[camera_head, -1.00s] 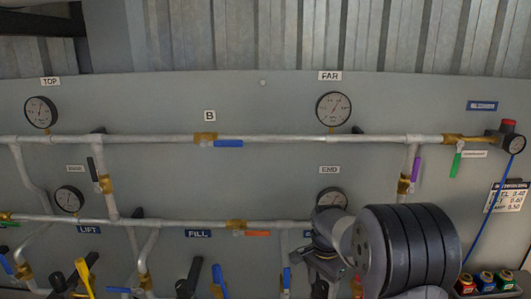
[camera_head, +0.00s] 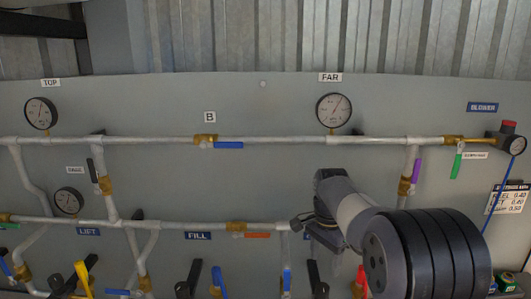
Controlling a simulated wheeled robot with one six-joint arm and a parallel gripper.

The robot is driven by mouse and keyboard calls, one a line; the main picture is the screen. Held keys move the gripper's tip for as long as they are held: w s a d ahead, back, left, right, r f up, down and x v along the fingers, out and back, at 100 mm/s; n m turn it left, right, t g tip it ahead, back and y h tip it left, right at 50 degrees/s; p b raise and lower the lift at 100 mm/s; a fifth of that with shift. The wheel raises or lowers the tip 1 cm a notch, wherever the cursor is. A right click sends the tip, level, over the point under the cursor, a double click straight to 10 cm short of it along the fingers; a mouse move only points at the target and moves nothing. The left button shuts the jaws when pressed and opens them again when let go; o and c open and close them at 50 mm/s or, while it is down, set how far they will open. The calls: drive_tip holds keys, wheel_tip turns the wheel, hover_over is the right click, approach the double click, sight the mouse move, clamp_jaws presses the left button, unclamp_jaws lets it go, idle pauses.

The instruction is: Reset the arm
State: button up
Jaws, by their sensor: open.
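My gripper (camera_head: 315,228) is at the end of my dark grey arm, right of centre in the head view. It is open, and I see nothing held in it. It is in front of the lower pipe of the panel and hides the area below the FAR gauge (camera_head: 334,110). My large ribbed arm joint fills the lower right. I cannot tell how far the fingers are from the pipe behind them.
A grey panel carries an upper pipe (camera_head: 280,138) and a lower pipe (camera_head: 175,222). Valves include a blue handle (camera_head: 228,145), an orange handle (camera_head: 257,235), a purple handle (camera_head: 417,170) and a green handle (camera_head: 456,166). Several levers stand along the bottom edge.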

sight(323, 287)
drive_tip(key=f, duration=0.9)
drive_tip(key=shift+s+d+f+p, duration=0.1)
drive_tip(key=shift+s+f+p, duration=0.1)
drive_tip(key=shift+f+p, duration=0.15)
drive_tip(key=shift+w+n, duration=0.1)
drive_tip(key=shift+n, duration=0.2)
drive_tip(key=n+b, duration=0.1)
drive_tip(key=n, duration=0.4)
drive_tip(key=shift+n, duration=0.4)
drive_tip(key=n+b, duration=0.1)
drive_tip(key=n, duration=0.5)
drive_tip(key=n+b, duration=0.2)
drive_tip(key=n, duration=0.4)
drive_tip(key=shift+t, duration=0.3)
drive_tip(key=n+b, duration=0.2)
drive_tip(key=n, duration=0.3)
drive_tip(key=shift+d, duration=0.1)
drive_tip(key=shift+n, duration=0.4)
